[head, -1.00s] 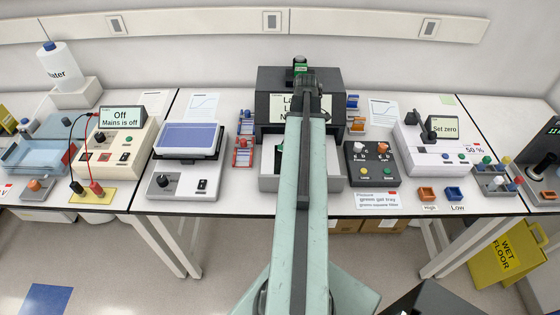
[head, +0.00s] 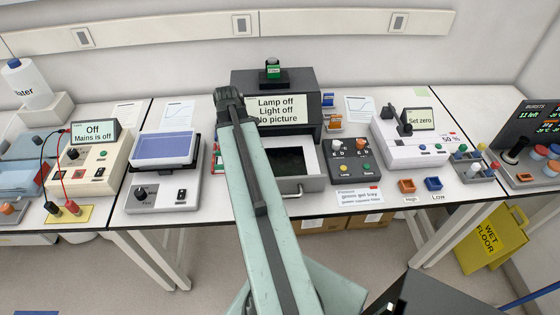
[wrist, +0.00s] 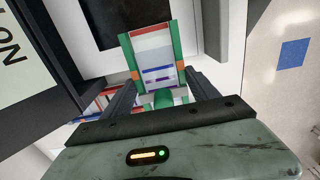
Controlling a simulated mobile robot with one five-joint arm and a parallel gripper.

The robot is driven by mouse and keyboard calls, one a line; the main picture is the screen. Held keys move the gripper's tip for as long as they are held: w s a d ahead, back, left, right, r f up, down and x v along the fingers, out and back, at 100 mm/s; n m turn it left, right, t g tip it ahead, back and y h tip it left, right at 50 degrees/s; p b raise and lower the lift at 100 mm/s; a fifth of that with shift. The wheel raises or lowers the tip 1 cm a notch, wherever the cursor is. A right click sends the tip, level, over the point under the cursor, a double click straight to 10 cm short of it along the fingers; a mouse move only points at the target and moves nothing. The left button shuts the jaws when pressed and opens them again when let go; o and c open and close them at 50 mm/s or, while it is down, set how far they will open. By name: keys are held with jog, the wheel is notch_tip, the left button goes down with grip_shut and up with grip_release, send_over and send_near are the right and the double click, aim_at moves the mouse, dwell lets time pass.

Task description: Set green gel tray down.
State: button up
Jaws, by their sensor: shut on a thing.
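My gripper (wrist: 163,95) is shut on the green gel tray (wrist: 153,58), a pale panel with green side rails, a red stripe and blue and purple bands. A green grip on it sits between my fingers. The tray is off the bench, and in the wrist view it overlaps the dark plate (wrist: 107,20) of the open drawer.
The imager (head: 305,84) reads lamp off, light off, no picture. A green filter (head: 273,70) sits on top. A control box (head: 350,160) stands right of the drawer, and a blue-topped instrument (head: 165,148) stands left. Racked trays (wrist: 95,103) lie beside the imager.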

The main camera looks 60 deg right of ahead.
jog(key=s+d, duration=0.3)
jog(key=d, duration=0.1)
jog(key=s+d+f+b, duration=0.1)
jog(key=s+d, duration=0.6)
jog(key=shift+s+d+f, duration=0.1)
jog(key=shift+d+f, duration=0.15)
jog(key=shift+d, duration=0.05)
jog(key=f+b, duration=0.1)
jog(key=b, duration=0.1)
jog(key=f+b, duration=0.1)
jog(key=f, duration=0.1)
jog(key=shift+s+d+f+b, duration=0.2)
jog(key=shift+b, duration=0.15)
jog(key=shift+f+b, duration=0.3)
jog(key=shift+b, duration=0.05)
jog(key=shift+r, duration=0.25)
jog(key=shift+f, duration=0.2)
jog(key=o, duration=1.7)
jog(key=shift+o, duration=0.2)
jog(key=shift+r, duration=0.1)
notch_tip(320, 180, up, 12)
jog(key=p, duration=1.2)
jog(key=shift+r+p, duration=0.15)
jog(key=shift+p, duration=0.15)
